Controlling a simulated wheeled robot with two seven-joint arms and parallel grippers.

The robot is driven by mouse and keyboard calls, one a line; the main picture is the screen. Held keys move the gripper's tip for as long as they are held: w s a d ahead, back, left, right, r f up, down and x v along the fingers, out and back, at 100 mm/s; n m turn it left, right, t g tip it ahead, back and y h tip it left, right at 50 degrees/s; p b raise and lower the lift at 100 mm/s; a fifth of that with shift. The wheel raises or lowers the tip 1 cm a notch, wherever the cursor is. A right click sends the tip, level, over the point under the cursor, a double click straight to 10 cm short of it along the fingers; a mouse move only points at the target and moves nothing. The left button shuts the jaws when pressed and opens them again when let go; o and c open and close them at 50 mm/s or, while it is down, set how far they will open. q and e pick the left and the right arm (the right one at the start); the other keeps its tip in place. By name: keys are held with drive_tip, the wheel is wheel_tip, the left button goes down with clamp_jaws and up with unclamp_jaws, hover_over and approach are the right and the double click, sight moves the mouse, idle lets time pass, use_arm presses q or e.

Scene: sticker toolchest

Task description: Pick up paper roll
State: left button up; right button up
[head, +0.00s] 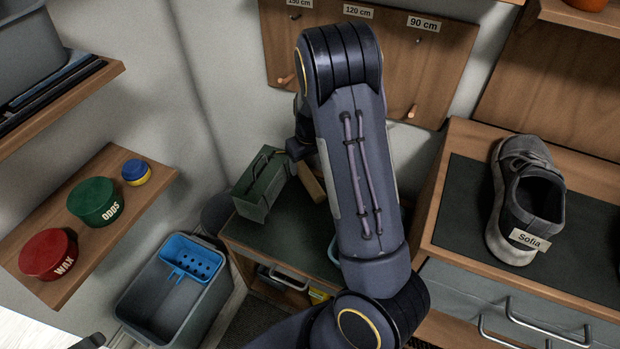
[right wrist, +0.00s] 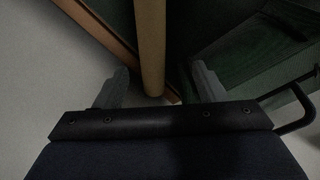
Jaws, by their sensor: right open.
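The paper roll (head: 311,183) is a tan cylinder beside a green metal toolbox (head: 258,186) on a low dark-topped bench, partly hidden by my right arm. In the right wrist view the roll (right wrist: 150,45) runs between the two fingers of my right gripper (right wrist: 158,80). The fingers are open, with a gap on each side of the roll. In the head view the right gripper (head: 299,150) is mostly hidden behind its arm. A small dark piece at the bottom left edge may be part of my left gripper (head: 90,341); its jaws cannot be made out.
A shelf (head: 130,215) holds red, green and blue tins. A shoe (head: 525,200) sits on the right cabinet. A pegboard (head: 430,60) is behind.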

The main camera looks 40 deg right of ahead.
sight(308, 175)
drive_tip(key=f, duration=0.3)
drive_tip(key=shift+w+d+b, duration=0.15)
drive_tip(key=shift+d+b, duration=0.05)
drive_tip(key=shift+b, duration=0.2)
drive_tip(key=f, duration=0.1)
drive_tip(key=f+b, duration=0.2)
drive_tip(key=f, duration=0.1)
drive_tip(key=shift+w+d, duration=0.3)
drive_tip(key=shift+d, duration=0.1)
drive_tip(key=shift+w+f, duration=0.1)
drive_tip(key=shift+f, duration=0.4)
drive_tip(key=shift+r, duration=0.1)
drive_tip(key=c, duration=1)
